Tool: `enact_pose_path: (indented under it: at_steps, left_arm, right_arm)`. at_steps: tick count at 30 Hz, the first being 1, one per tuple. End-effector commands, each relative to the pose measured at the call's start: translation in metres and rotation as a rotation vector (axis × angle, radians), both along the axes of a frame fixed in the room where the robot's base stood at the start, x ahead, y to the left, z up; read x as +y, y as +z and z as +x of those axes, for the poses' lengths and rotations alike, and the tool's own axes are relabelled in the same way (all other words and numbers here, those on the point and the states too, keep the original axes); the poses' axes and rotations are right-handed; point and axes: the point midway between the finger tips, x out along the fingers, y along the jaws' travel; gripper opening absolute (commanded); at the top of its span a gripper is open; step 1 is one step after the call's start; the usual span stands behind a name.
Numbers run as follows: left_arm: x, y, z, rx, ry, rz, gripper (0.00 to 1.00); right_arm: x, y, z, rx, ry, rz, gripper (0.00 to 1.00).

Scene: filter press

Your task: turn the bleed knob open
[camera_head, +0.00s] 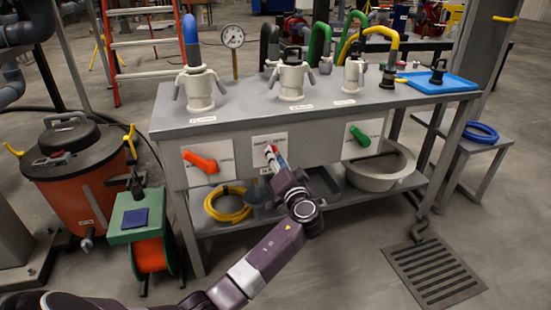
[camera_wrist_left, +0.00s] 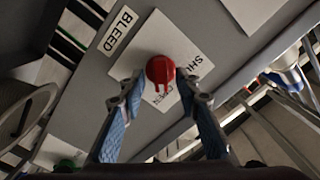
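The red bleed knob (camera_wrist_left: 160,70) sits on a white plate in the left wrist view, on the grey panel. The plate carries printing, part of it reading "SHU", and a "BLEED" label (camera_wrist_left: 118,30) is beside it. My left gripper (camera_wrist_left: 163,90) is open, with its blue-padded fingers on either side of the knob. I cannot tell whether they touch it. In the head view my left gripper (camera_head: 274,160) is at the middle plate (camera_head: 262,142) of the bench front and mostly hides the knob. My right gripper is not in view.
An orange-red lever (camera_head: 200,161) is left of the gripper and a green lever (camera_head: 360,136) is right, both on the bench front. White valve bodies stand on the bench top (camera_head: 235,110). A grey basin (camera_head: 382,172) and yellow hose (camera_head: 228,205) are on the lower shelf.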

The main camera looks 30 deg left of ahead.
Motion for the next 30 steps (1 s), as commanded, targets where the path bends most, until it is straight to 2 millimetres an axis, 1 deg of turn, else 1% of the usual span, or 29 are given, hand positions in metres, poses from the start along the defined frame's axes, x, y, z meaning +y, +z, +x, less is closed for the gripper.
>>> enact_pose_path:
  at_steps: [5,8,11,18,21,25,30]
  left_arm:
    - [-0.001,0.000,-0.001,-0.002,0.000,-0.001,0.30]
    - [-0.008,-0.001,-0.007,0.000,-0.001,-0.001,0.30]
    - [-0.021,-0.001,-0.018,-0.002,-0.002,-0.004,0.30]
    - [-0.061,-0.001,-0.051,0.000,-0.002,-0.005,0.30]
    - [-0.074,-0.001,-0.063,0.000,-0.001,-0.004,0.30]
    - [-0.086,0.000,-0.073,0.000,-0.001,-0.002,0.30]
    - [-0.092,0.000,-0.078,0.000,0.000,0.000,0.30]
  right_arm:
    - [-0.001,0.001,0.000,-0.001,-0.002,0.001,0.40]
    - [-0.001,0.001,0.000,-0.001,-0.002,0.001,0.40]
    - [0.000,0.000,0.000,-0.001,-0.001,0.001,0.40]
    - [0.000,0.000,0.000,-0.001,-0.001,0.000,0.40]
    - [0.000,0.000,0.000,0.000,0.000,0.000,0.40]
    - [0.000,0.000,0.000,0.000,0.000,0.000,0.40]
    - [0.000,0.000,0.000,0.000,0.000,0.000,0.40]
